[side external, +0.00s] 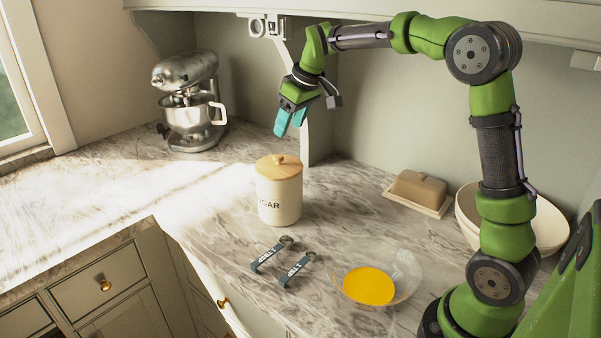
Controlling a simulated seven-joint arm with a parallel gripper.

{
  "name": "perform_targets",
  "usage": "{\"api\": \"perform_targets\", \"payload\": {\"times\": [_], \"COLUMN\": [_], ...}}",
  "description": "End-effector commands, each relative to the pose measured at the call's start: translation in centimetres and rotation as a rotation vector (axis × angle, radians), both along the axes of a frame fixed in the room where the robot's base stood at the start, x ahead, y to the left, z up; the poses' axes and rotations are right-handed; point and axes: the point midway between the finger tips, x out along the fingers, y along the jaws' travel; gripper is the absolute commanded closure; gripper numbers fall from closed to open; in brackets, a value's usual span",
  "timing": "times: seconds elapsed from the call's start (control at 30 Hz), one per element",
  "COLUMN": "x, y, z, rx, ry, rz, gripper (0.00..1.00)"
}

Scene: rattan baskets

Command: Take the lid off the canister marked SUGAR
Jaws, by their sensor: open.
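A cream canister (279,203) stands upright on the marble counter, with the letters "GAR" visible on its side and the rest of the word turned out of view. Its round wooden lid (270,168) with a small knob (278,159) sits on top. My gripper (288,130) has teal fingers and is open and empty. It hangs above the lid and slightly right of the knob in the picture, apart from it.
A stand mixer (190,105) is at the back left. Two dark-handled measuring spoons (283,262) and a glass bowl (402,272) with orange contents lie in front. A butter dish (418,188) and a large cream bowl (465,212) are right. Counter left of the canister is clear.

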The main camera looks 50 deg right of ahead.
Motion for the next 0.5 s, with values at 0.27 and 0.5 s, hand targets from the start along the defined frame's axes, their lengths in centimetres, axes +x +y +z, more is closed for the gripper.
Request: {"api": "perform_targets", "payload": {"times": [0.27, 0.5], "x": [1.8, 2.3], "y": [0.2, 0.1], "z": [-4.3, -6.2], "rx": [0.002, 0.001], "ry": [0.001, 0.003], "rz": [-0.001, -0.001], "gripper": [0.42, 0.42]}}
